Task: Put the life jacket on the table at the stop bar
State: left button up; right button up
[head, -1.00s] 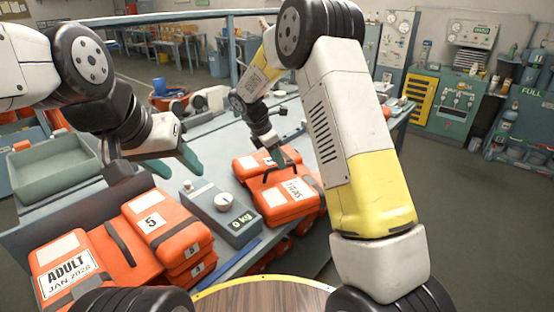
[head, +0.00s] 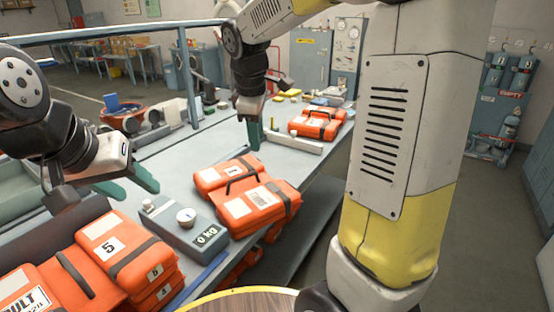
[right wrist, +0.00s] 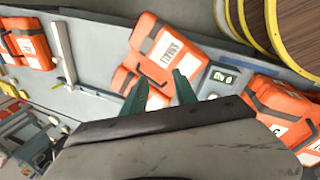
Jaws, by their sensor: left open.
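A folded orange life jacket (head: 258,207) with a dark handle lies on the table (head: 185,160), beside the scale. It also shows in the right wrist view (right wrist: 155,50). A pale stop bar (head: 296,144) stands farther back, with another orange life jacket (head: 312,127) just behind it. More orange jackets (head: 115,245) are stacked at the lower left, the top one marked 5. My right gripper (head: 254,135) is above the table between the near jacket and the bar, empty; its fingers are apart in the right wrist view (right wrist: 160,82).
A grey scale (head: 185,228) reading 0 kg stands between the stack and the near jacket. A blue rail (head: 100,35) runs behind the table. Grey-green trays lie at the left. Table space before the bar is clear.

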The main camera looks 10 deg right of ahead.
jog(key=s+d+r+m+t+y, duration=0.1)
jog(key=s+d+m, duration=0.1)
jog(key=s+m, duration=0.4)
jog(key=s+d+r+m+t+y, duration=0.1)
jog(key=s+m+t+y, duration=0.1)
jog(key=s+m, duration=0.5)
jog(key=s, duration=0.6)
jog(key=shift+s+d+t, duration=0.2)
jog(key=shift+d+t, duration=0.1)
jog(key=shift+d, duration=0.05)
jog(key=shift+d, duration=0.1)
